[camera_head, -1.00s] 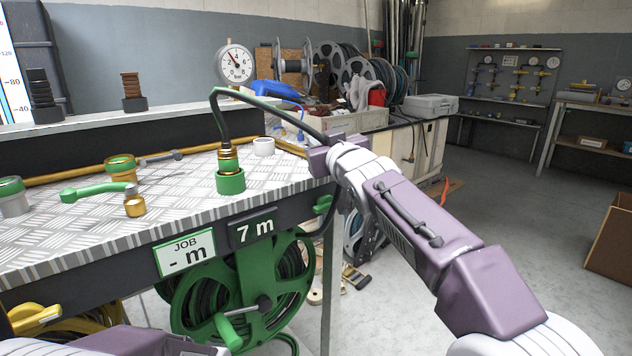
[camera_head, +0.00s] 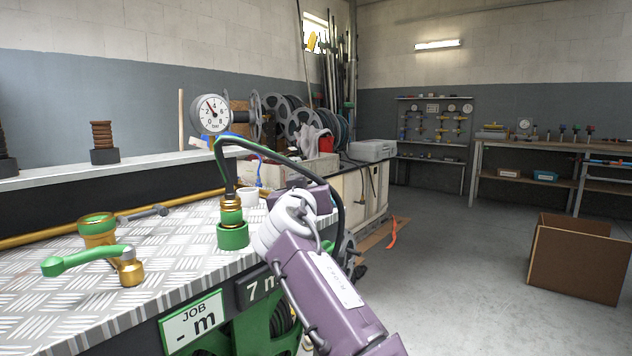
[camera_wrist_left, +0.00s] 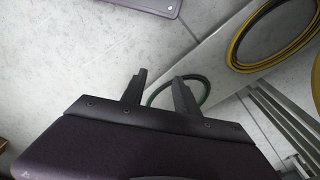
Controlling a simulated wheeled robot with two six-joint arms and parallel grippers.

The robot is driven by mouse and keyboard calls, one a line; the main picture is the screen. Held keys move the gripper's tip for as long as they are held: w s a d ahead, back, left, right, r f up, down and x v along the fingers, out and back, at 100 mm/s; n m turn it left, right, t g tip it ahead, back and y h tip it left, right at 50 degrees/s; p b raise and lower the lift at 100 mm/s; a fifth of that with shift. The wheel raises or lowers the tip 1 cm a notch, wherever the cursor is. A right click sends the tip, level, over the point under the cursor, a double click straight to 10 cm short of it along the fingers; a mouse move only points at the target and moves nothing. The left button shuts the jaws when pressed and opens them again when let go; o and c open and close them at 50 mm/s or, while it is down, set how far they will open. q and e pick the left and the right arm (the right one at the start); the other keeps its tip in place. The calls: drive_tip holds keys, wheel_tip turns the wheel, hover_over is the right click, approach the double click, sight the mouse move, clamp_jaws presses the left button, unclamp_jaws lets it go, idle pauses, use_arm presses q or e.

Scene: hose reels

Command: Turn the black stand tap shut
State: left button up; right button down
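I cannot make out a tap that is clearly black. A brass tap with a green lever (camera_head: 88,259) lies at the left of the ribbed metal bench top (camera_head: 45,315), its lever pointing left. A brass hose fitting (camera_head: 231,212) stands upright in a green cup (camera_head: 232,236), and a black hose (camera_head: 335,183) arcs from it to the right. My right gripper (camera_head: 308,194) is beyond its white wrist, right of the cup; its fingers are hidden. My left gripper (camera_wrist_left: 158,88) shows in the left wrist view, fingers apart and empty above the floor.
A dial gauge (camera_head: 211,115) stands behind the bench. A green-banded brass fitting (camera_head: 97,228) and a white ring (camera_head: 248,196) are on the bench. A cardboard box (camera_head: 578,258) is on the floor at right. A yellow hose coil (camera_wrist_left: 262,38) shows in the left wrist view.

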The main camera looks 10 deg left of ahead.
drive_tip(key=shift+f+h, duration=0.2)
drive_tip(key=shift+h, duration=0.1)
drive_tip(key=c, duration=1.4)
unclamp_jaws()
drive_tip(key=shift+c, duration=0.2)
drive_tip(key=shift+r, duration=0.1)
drive_tip(key=s+b, duration=0.3)
drive_tip(key=shift+s+a+f, duration=0.1)
drive_tip(key=shift+s+f, duration=0.05)
drive_tip(key=shift+f, duration=0.15)
drive_tip(key=s+b, duration=0.1)
drive_tip(key=s, duration=0.3)
drive_tip(key=shift+s+r+b, duration=0.2)
drive_tip(key=shift+s+b, duration=0.15)
drive_tip(key=shift+s, duration=0.05)
drive_tip(key=shift+s+r, duration=0.1)
drive_tip(key=shift+s, duration=0.4)
